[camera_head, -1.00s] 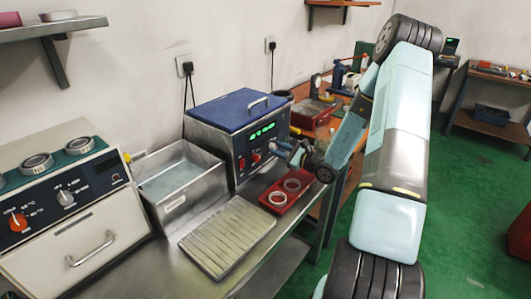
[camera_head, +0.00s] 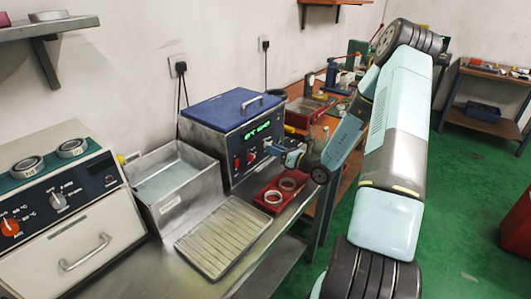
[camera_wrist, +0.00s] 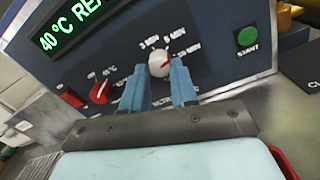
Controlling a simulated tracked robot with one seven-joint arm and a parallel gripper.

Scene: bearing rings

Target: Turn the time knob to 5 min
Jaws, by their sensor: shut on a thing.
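The time knob (camera_wrist: 160,62) is a pale round dial with a small red mark, on the dark blue front panel (camera_wrist: 215,55) of the cleaner with the blue lid (camera_head: 232,107). Labels 3 MIN, 5 MIN and 10 MIN curve around its top and right. The red mark points up and to the right, towards the 5 MIN side; its exact setting is hard to tell. My gripper (camera_wrist: 161,72) has its two blue fingers shut on the knob, one on each side. In the head view my gripper (camera_head: 284,152) is at the panel and hides the knob.
A red temperature knob (camera_wrist: 101,90) and a red switch (camera_wrist: 72,97) are left of the fingers; a green START button (camera_wrist: 246,37) is right. The green display (camera_wrist: 75,22) reads 40 °C. A red tray with rings (camera_head: 280,191) lies below my gripper, beside a ribbed drainer (camera_head: 222,238).

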